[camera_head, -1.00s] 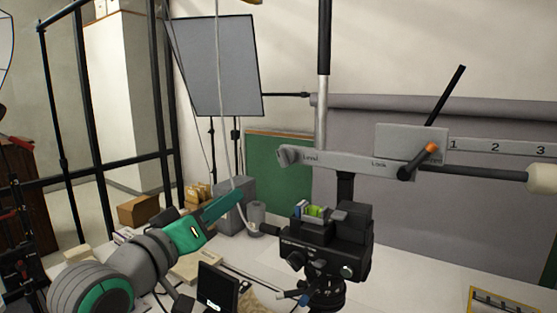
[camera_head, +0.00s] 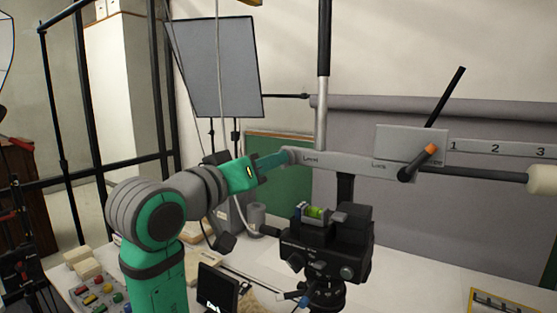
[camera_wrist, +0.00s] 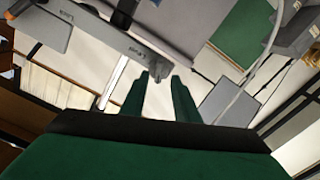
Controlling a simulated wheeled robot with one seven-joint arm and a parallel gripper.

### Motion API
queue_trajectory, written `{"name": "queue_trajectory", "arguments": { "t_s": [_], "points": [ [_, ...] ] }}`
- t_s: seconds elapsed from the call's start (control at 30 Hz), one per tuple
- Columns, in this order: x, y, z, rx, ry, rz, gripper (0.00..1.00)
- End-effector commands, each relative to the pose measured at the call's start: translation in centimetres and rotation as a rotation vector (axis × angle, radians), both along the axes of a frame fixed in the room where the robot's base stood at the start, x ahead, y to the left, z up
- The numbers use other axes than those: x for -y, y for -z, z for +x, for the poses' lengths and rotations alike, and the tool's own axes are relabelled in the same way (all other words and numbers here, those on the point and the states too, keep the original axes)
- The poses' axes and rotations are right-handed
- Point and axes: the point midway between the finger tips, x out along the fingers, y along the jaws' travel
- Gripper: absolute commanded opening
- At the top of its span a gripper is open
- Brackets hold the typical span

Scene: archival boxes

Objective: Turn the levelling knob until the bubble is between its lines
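The levelling knob (camera_head: 289,156) is a grey knob at the left end of a grey bar, beside the word "Level". The green bubble vial (camera_head: 316,212) sits on top of the black camera-like head; the bubble's place against its lines is too small to tell. My gripper (camera_head: 278,159) is at the knob, coming from the left. In the wrist view, the two green fingers of my gripper (camera_wrist: 160,80) stand apart, with the end of the bar and the knob (camera_wrist: 160,66) at their tips. I cannot see whether they touch it.
The bar (camera_head: 345,161) runs right to a "Lock" label and an orange-tipped lever (camera_head: 430,149). The black head (camera_head: 325,248) stands below it. A control box with coloured buttons (camera_head: 98,293) is on the table at left. A small screen (camera_head: 217,288) stands in front.

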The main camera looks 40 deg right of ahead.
Motion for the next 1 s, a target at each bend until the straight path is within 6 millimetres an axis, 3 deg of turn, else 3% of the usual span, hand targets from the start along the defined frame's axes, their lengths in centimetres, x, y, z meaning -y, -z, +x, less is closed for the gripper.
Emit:
{"name": "queue_trajectory", "arguments": {
  "t_s": [0.2,0.57,0.7,1.0],
  "points": [
    [1.9,0.0,0.8,-0.001,0.000,0.000,0.28],
    [2.3,0.0,1.0,0.000,-0.001,0.000,0.28],
    [2.3,0.0,1.0,0.000,-0.001,0.000,0.00],
    [2.1,0.1,1.1,0.062,-0.004,0.029,0.00]
  ]
}}
